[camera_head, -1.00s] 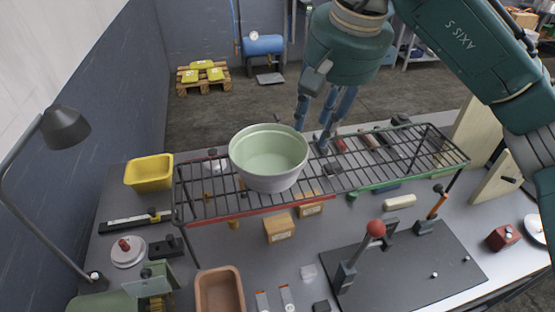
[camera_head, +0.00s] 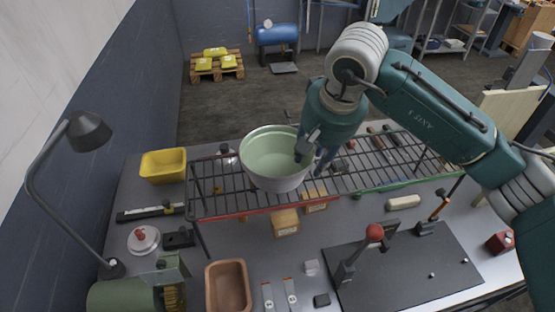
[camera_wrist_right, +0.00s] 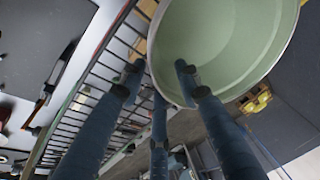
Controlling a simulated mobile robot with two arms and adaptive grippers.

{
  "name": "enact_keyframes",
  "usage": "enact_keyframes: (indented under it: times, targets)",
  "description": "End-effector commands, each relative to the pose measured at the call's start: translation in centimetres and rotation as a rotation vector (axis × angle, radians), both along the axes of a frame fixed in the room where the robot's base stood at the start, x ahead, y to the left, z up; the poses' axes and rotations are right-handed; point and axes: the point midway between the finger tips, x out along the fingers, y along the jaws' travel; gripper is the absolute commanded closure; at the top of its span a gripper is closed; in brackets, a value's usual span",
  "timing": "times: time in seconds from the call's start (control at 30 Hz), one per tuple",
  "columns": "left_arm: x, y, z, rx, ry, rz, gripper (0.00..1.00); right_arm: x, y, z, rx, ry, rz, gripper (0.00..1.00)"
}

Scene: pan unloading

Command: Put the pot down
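The pot (camera_head: 272,183), pale green inside with a lighter outside, stands upright on the black wire rack (camera_head: 222,205), left of the rack's middle. My right gripper (camera_head: 312,160) is at the pot's right rim, pointing down. One finger is inside the pot and the others are outside, so the fingers straddle the rim. The right wrist view shows the pot (camera_wrist_right: 225,40) with the rim between the spread fingers (camera_wrist_right: 160,85), and gaps seem to remain. My left gripper is not in view.
Wooden blocks (camera_head: 286,222) sit under the rack. A yellow bin (camera_head: 163,166) is at the left. A lamp (camera_head: 88,132) rises at the left edge. A red-knobbed lever (camera_head: 374,233) stands on a dark plate in front.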

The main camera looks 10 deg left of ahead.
Motion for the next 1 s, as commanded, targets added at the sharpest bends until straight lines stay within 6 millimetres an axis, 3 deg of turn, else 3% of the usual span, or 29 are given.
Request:
enact_keyframes:
  times: [0.1, 0.3, 0.83, 1.0]
  targets:
    - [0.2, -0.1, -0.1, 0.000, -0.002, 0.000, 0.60, 0.0, 0.0, 0.0, 0.000, 0.000, 0.000, 0.67]
    - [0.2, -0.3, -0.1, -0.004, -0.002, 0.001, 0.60, 0.0, 0.0, 0.0, 0.000, 0.000, 0.000, 1.00]
    - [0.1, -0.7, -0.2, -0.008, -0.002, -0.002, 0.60, 0.0, -0.2, -0.1, -0.007, 0.002, -0.002, 1.00]
    - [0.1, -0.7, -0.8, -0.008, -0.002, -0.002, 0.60, 0.1, -0.2, 1.2, -0.006, -0.001, -0.003, 1.00]
